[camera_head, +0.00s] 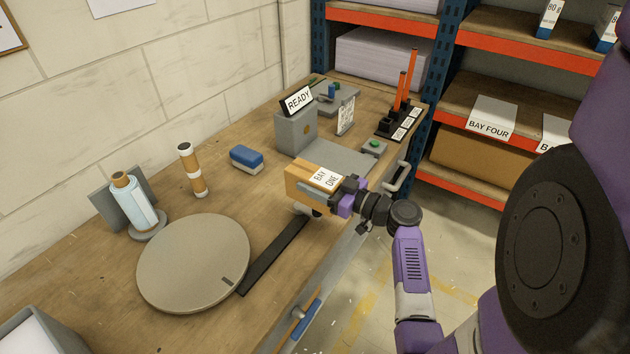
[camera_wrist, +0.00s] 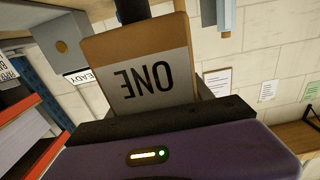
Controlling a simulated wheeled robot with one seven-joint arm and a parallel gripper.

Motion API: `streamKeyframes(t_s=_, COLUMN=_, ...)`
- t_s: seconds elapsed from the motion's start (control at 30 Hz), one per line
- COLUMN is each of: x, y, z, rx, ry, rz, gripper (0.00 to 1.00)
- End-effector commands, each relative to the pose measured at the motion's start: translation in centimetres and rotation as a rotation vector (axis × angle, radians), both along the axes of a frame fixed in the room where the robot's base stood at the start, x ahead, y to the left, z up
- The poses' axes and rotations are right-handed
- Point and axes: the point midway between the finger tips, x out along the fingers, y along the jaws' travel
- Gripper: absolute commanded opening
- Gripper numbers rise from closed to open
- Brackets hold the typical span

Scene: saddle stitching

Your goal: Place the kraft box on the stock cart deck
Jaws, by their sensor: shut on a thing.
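The kraft box (camera_head: 298,172) is brown, with a white label reading BAY ONE. It is in my gripper (camera_head: 328,193) at the front edge of the wooden bench. My gripper is shut on it, reaching in from the right. I cannot make out a stock cart deck in either view.
A pen stand (camera_head: 397,123) is at the far end. Shelving (camera_head: 475,90) stands at the back right. Floor shows between bench and shelving.

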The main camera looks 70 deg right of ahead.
Motion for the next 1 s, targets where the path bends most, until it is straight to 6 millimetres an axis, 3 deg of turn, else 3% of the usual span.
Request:
streamKeyframes(t_s=0.1, x=0.0, y=0.0, z=-0.2, rx=-0.003, ry=-0.002, rz=0.001, gripper=0.0)
streamKeyframes(t_s=0.13, x=0.0, y=0.0, z=-0.2, rx=-0.001, ry=0.0, rz=0.0, gripper=0.63)
streamKeyframes(t_s=0.23, x=0.0, y=0.0, z=-0.2, rx=0.0, ry=0.0, rz=0.0, gripper=0.81)
streamKeyframes(t_s=0.73, x=-0.1, y=-0.1, z=0.8, rx=0.001, ry=0.0, rz=-0.002, gripper=0.81)
streamKeyframes(t_s=1.0, x=-5.5, y=1.3, z=0.0, rx=0.0, ry=-0.001, rz=-0.003, gripper=0.81)
